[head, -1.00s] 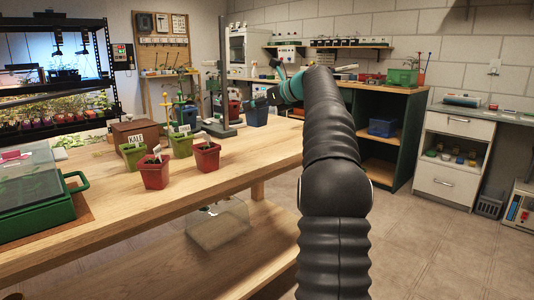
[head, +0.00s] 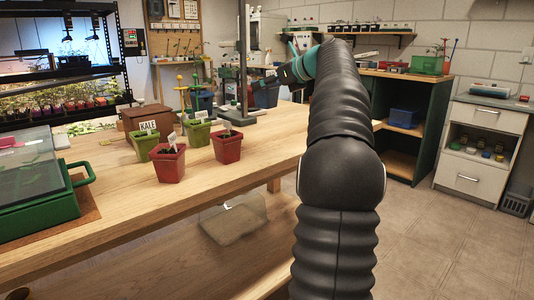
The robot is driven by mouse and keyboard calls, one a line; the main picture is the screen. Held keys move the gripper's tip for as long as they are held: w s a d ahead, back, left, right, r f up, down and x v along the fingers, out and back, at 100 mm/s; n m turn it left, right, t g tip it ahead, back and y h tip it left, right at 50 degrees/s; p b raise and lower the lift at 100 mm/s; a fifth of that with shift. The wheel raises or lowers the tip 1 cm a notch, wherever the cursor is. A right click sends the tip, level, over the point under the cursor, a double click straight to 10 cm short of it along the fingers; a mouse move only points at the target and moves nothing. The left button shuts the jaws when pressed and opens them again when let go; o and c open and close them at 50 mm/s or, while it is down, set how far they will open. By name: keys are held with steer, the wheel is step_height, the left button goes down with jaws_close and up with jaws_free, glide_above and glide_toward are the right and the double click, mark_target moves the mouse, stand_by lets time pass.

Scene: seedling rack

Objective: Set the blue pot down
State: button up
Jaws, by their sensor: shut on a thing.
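A dark blue pot (head: 266,98) is at the end of my arm, above the far right part of the wooden bench. My gripper (head: 272,82), dark with a teal body behind it, is shut on this pot. The pot is small in the picture and partly hidden by the gripper. I cannot tell whether its base touches anything. Another blue pot (head: 205,103) stands farther back on the bench, behind a green pot.
Green pots (head: 197,137) and red pots (head: 227,149) with labels stand mid-bench (head: 125,205). A brown box (head: 142,116) and a tall grey stand (head: 243,70) are behind them. A green lidded tray (head: 45,215) is at left. The front of the bench is mostly clear.

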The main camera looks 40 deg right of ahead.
steer(key=s+d+m+h+b, duration=0.2)
steer(key=s+d+b, duration=0.15)
steer(key=s, duration=0.95)
steer(key=shift+t, duration=0.3)
steer(key=shift+w+a+f+b, duration=0.55)
steer(key=shift+w+f+b, duration=0.15)
steer(key=shift+w+f, duration=1.1)
steer(key=shift+w+a+f+b, duration=0.5)
steer(key=shift+w+f+b, duration=0.2)
steer(key=shift+w+f, duration=1.15)
steer(key=shift+w+a+f+b, duration=0.65)
steer(key=shift+w+f, duration=0.85)
steer(key=shift+f, duration=0.55)
steer(key=shift+d, duration=0.1)
steer(key=o, duration=1.2)
steer(key=shift+f, duration=0.1)
